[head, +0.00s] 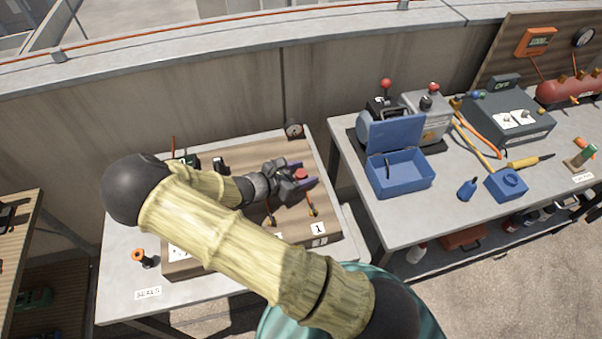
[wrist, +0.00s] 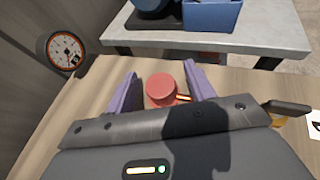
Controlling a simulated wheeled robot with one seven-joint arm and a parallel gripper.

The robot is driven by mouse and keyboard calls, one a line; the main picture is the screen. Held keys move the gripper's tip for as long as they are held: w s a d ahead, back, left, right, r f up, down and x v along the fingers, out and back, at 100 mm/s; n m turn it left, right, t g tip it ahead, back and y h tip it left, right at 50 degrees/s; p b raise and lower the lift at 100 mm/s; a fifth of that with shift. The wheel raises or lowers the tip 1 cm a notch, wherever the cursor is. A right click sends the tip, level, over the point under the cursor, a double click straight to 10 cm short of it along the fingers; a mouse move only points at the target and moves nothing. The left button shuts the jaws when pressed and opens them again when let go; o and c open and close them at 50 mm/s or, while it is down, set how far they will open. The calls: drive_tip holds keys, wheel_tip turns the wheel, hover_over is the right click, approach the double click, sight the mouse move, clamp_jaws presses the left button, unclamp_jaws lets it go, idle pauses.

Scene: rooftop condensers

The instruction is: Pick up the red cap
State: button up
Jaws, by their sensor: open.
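The red cap (wrist: 161,87) shows in the wrist view between the two purple fingers of my gripper (wrist: 160,90), with space on both sides of it. Its lower part is hidden behind the gripper body. In the head view the red cap (head: 301,174) is a small red patch between the fingertips of my gripper (head: 304,176), over the wooden board (head: 318,150). My gripper is open around the cap; I cannot tell whether either finger touches it.
A round gauge (wrist: 62,54) stands at the board's far edge. An orange-topped fitting (head: 140,256) and a SEALS label (head: 148,293) are at the near left.

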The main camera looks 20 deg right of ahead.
sight(301, 173)
idle(0.4)
drive_tip(key=c, duration=1)
drive_tip(key=shift+r, duration=0.1)
wheel_tip(301, 173, up, 18)
idle(0.5)
